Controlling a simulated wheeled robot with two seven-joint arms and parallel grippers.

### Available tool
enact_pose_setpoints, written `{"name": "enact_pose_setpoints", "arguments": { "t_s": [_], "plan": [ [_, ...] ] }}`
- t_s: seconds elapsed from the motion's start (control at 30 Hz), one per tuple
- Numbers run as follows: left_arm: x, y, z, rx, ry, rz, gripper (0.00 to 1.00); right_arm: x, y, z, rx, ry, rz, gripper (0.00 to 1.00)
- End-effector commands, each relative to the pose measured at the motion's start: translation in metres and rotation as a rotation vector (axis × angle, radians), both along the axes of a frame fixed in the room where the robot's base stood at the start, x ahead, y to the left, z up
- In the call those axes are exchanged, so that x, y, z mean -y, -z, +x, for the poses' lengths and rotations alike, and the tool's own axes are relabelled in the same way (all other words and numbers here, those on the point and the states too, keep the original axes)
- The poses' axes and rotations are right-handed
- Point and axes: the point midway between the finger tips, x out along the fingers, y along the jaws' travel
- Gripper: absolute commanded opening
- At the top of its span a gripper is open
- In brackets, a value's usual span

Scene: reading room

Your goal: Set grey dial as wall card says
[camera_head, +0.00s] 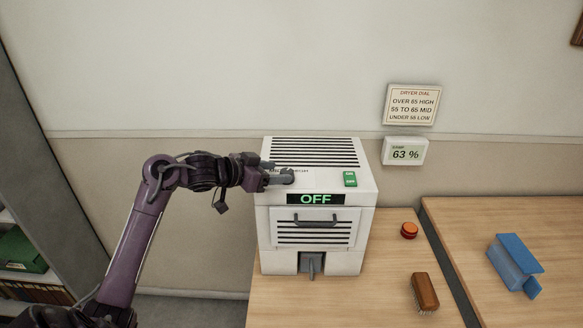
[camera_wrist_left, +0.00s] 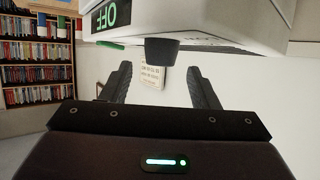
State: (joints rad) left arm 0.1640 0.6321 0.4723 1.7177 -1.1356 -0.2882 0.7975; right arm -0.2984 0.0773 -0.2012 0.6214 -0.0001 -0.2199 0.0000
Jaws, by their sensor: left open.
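The grey dial (camera_head: 287,178) is on top of a white dryer, at its left, partly covered by my left gripper (camera_head: 276,178). In the left wrist view the dial (camera_wrist_left: 161,51) is a dark stub, just above the gap between the two spread fingers (camera_wrist_left: 160,80). Nothing is between the fingers; whether they touch the dial I cannot tell. The dryer's display (camera_head: 315,199) reads OFF in green. The wall card (camera_head: 412,104) is headed DRYER DIAL: over 65 HIGH, 55 to 65 MID, under 55 or 56 LOW, small print. The meter (camera_head: 405,151) below reads 63 %. My right gripper is out of view.
The dryer (camera_head: 265,235) stands on a wooden table (camera_head: 375,295) and has a green switch (camera_head: 350,179) on top. A red-orange button (camera_head: 409,230) and a brown brush (camera_head: 425,291) lie to its right. A blue object (camera_head: 514,263) is on another table (camera_head: 455,225) at right.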

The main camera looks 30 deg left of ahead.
Motion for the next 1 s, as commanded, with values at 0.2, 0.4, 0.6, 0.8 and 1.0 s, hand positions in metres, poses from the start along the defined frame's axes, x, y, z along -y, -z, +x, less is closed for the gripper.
{"name": "enact_pose_setpoints", "arguments": {
  "t_s": [0.2,0.4,0.6,0.8,1.0],
  "plan": [
    [0.011,0.01,0.029,0.0,0.0,-0.003,0.55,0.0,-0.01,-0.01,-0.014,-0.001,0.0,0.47],
    [0.015,0.017,0.039,0.0,0.001,-0.001,0.55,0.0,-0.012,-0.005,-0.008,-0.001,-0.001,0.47],
    [0.015,0.018,0.039,-0.001,0.0,0.0,0.55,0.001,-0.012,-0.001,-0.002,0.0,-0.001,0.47],
    [0.015,0.018,0.039,-0.001,0.0,0.0,0.33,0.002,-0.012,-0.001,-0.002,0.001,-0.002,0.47],
    [0.015,0.018,0.039,-0.001,0.0,0.0,0.11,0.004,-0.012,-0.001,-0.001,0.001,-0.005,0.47]
  ]
}}
